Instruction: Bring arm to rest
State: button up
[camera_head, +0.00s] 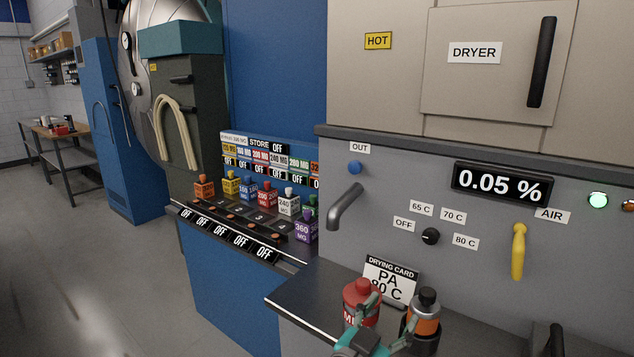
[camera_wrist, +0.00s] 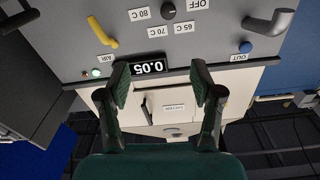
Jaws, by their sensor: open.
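Past the fingers, the wrist view shows the dryer panel upside down. The fingers and palm hide part of each view, including the lower part of the red bottle.
The dryer panel has an outlet spout (camera_head: 346,206), a dark knob (camera_head: 430,236), a yellow air handle (camera_head: 519,251) and a display (camera_head: 502,184) reading 0.05 %. A drying card (camera_head: 391,281) stands behind the bottles. Coloured blocks (camera_head: 266,194) line the store at left. Floor is clear at lower left.

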jog(key=s+d+f+t+h, duration=0.25)
jog(key=s+d, duration=0.25)
jog(key=s, duration=0.3)
jog(key=s+d+f+t+h, duration=0.1)
jog(key=s+d+f+t, duration=0.1)
jog(key=s+d+f, duration=0.45)
jog(key=s+a+f+n+g+y, duration=0.2)
jog(key=s+f+n+y, duration=0.2)
jog(key=s, duration=1)
jog(key=s+a+f+n+g+y, duration=0.2)
jog(key=s+f+n+y, duration=0.3)
jog(key=s+f+y, duration=0.5)
jog(key=s+a+y, duration=0.1)
jog(key=s, duration=0.3)
jog(key=shift+s+a+f, duration=0.15)
jog(key=shift+s+f, duration=0.05)
